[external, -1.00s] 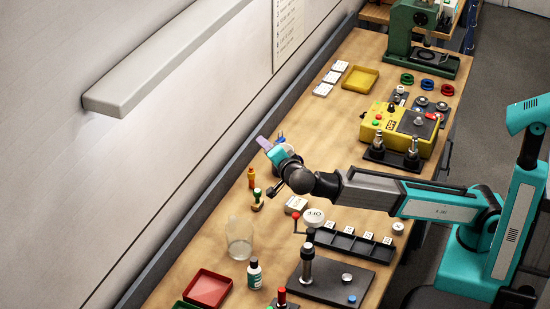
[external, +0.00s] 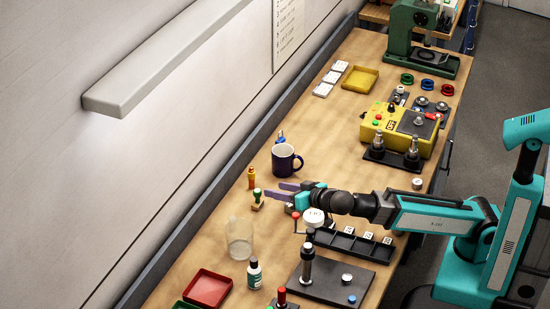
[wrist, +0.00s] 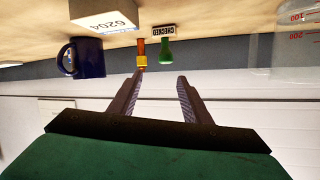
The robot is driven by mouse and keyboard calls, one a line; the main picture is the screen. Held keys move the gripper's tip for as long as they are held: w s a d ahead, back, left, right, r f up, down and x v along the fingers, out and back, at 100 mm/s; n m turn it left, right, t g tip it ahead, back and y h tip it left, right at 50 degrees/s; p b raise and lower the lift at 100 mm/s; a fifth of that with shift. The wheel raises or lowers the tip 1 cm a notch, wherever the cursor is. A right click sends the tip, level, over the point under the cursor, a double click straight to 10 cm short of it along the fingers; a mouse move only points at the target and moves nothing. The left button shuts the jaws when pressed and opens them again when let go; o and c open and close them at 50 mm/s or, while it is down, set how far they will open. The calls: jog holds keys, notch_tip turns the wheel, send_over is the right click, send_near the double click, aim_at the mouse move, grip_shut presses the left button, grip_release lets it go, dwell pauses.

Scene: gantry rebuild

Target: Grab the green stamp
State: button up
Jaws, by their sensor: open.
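The green stamp (external: 257,199) stands upright on the bench, left of my gripper (external: 279,191). In the wrist view, which is upside down, the green stamp (wrist: 166,52) shows its handle and a base reading "CHECKED". It lies just beyond and between the two fingertips (wrist: 160,77). My gripper is open, low over the bench, its fingers pointing at the stamp with nothing between them. A gap seems to remain between tips and stamp.
A dark blue mug (external: 283,161) is behind my gripper. A clear beaker (external: 239,240) stands in front. A black-capped bottle (external: 254,274) stands further forward.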

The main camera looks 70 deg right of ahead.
aim_at(258, 192)
jog(key=shift+s+a+f+n+t+y, duration=0.2)
jog(key=shift+a+f+n, duration=0.1)
jog(key=shift+n, duration=0.5)
jog(key=shift+s+a+f+n+t+y, duration=0.15)
jog(key=shift+a+f+n+y, duration=0.1)
jog(key=shift+n, duration=0.55)
jog(key=shift+w+r+p, duration=0.2)
jog(key=shift+p, duration=0.6)
jog(key=w+p, duration=0.1)
jog(key=p, duration=0.5)
jog(key=shift+w+d+f, duration=0.1)
jog(key=shift+w+f, duration=0.05)
jog(key=shift+w, duration=0.05)
jog(key=p, duration=0.6)
jog(key=shift+w+d+f, duration=0.2)
jog(key=shift+w+f, duration=0.1)
jog(key=shift+w, duration=0.1)
jog(key=p+x, duration=0.1)
jog(key=x, duration=0.4)
jog(key=shift+w+f+p, duration=0.15)
jog(key=shift+f+p, duration=0.05)
jog(key=shift+p, duration=0.1)
jog(key=shift+w+d+f, duration=0.1)
jog(key=shift+w+f, duration=0.05)
jog(key=shift+w, duration=0.05)
jog(key=shift+w, duration=0.15)
